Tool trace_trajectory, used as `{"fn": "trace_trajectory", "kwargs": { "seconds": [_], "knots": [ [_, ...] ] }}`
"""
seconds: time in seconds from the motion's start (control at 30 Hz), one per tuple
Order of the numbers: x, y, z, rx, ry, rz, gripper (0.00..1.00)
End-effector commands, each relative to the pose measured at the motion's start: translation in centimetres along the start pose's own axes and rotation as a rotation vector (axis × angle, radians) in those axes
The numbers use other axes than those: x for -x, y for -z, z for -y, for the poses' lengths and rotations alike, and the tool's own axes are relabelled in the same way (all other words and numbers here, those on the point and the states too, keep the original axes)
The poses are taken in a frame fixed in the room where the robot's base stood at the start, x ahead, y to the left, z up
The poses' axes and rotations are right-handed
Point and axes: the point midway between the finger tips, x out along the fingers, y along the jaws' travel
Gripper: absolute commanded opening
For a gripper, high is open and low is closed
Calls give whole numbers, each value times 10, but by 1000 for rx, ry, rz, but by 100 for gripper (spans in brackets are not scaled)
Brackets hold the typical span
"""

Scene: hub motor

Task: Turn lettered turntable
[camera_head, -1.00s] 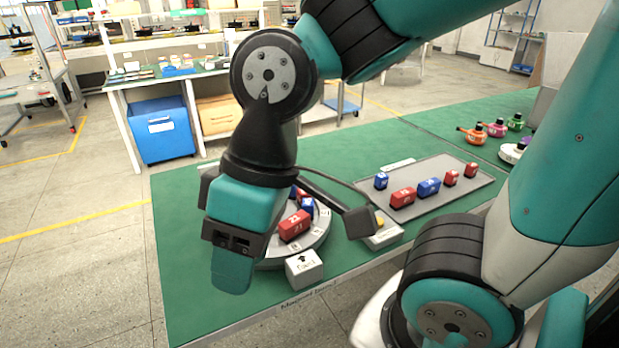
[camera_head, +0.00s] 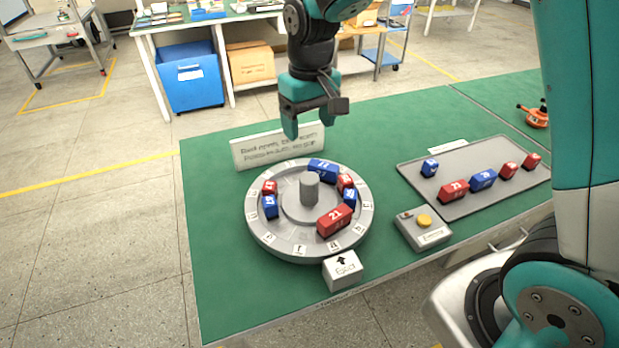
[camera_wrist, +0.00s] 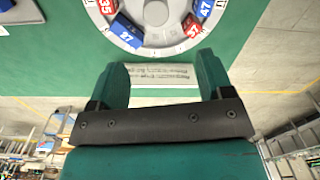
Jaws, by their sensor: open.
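The grey round turntable (camera_head: 284,235) lies on the green table, with letter tags around its rim and a grey hub (camera_head: 309,188) in its middle. Red and blue numbered blocks sit on it, among them a red block marked 21 (camera_head: 335,220) and a blue block marked 27 (camera_head: 323,170). A white block with an arrow (camera_head: 342,271) stands at its front edge. My gripper (camera_head: 305,128) is in the air behind the turntable, above the sign. In the wrist view my gripper (camera_wrist: 163,80) has its fingers apart with nothing between them; the turntable (camera_wrist: 160,50) lies beyond.
A white sign (camera_head: 278,147) with text stands behind the turntable. An orange object (camera_head: 535,116) stands far right. The table's left strip is clear.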

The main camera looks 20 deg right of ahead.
Motion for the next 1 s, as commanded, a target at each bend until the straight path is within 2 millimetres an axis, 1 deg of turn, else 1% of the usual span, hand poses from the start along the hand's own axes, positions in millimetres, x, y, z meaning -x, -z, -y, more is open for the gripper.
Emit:
{"fn": "trace_trajectory", "kwargs": {
  "seconds": [0.03,0.1,0.17,0.27,0.7,0.9,1.0],
  "knots": [
    [-3,6,-4,-13,-11,7,74],
    [-9,10,-6,-22,-18,10,74],
    [-15,10,-7,-25,-20,10,74],
    [-30,10,-7,-24,-20,13,74],
    [-128,8,-8,-22,-19,14,74],
    [-163,8,-9,-22,-19,11,74],
    [-173,8,-9,-22,-19,10,74]
  ]
}}
